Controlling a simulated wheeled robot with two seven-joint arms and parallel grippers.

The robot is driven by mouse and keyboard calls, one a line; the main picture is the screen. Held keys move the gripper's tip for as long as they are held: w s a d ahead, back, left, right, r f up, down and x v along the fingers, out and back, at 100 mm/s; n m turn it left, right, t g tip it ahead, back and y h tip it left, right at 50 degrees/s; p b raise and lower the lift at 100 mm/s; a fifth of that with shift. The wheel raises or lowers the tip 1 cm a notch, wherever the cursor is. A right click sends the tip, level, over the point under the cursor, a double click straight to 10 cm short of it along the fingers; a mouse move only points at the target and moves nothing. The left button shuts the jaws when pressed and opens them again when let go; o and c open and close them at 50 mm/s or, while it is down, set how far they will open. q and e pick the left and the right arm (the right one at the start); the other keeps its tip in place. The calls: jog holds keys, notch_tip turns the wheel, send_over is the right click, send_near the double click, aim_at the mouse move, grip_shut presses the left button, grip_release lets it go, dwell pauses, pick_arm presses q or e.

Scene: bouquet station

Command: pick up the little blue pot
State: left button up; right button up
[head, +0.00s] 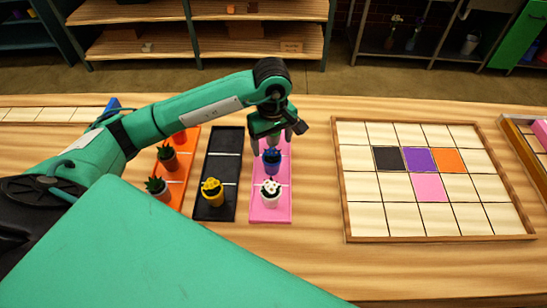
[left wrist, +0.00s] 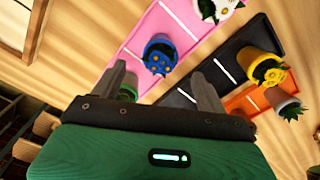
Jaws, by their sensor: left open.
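The little blue pot (head: 272,167), with blue flowers on top, stands upright in the pink tray (head: 268,215). My left gripper (head: 266,140) is just above it, pointing down, with its fingers apart and nothing held. In the left wrist view the blue pot (left wrist: 161,46) shows beyond the gap between the two spread fingers (left wrist: 162,88), apart from them. In the head view the fingers partly cover the area around the flowers. My right gripper is in neither view.
A white pot (head: 271,195) stands nearer in the pink tray. A black tray (head: 226,145) holds a yellow pot (head: 212,194). An orange tray (head: 190,148) holds potted succulents. A wooden grid board (head: 385,222) lies to the right, with bare table between.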

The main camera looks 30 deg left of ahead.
aim_at(272, 151)
pick_arm(q)
notch_tip(272, 151, down, 4)
jog(key=shift+w+r+p, duration=0.1)
jog(key=shift+p, duration=0.25)
jog(key=shift+f, duration=0.35)
jog(key=shift+f+p, duration=0.35)
jog(key=shift+p, duration=0.2)
notch_tip(272, 151, down, 3)
jog(key=shift+f+p, duration=0.15)
jog(key=shift+p, duration=0.6)
jog(key=shift+a+f, duration=0.1)
jog(key=shift+f, duration=0.4)
jog(key=c, duration=1.3)
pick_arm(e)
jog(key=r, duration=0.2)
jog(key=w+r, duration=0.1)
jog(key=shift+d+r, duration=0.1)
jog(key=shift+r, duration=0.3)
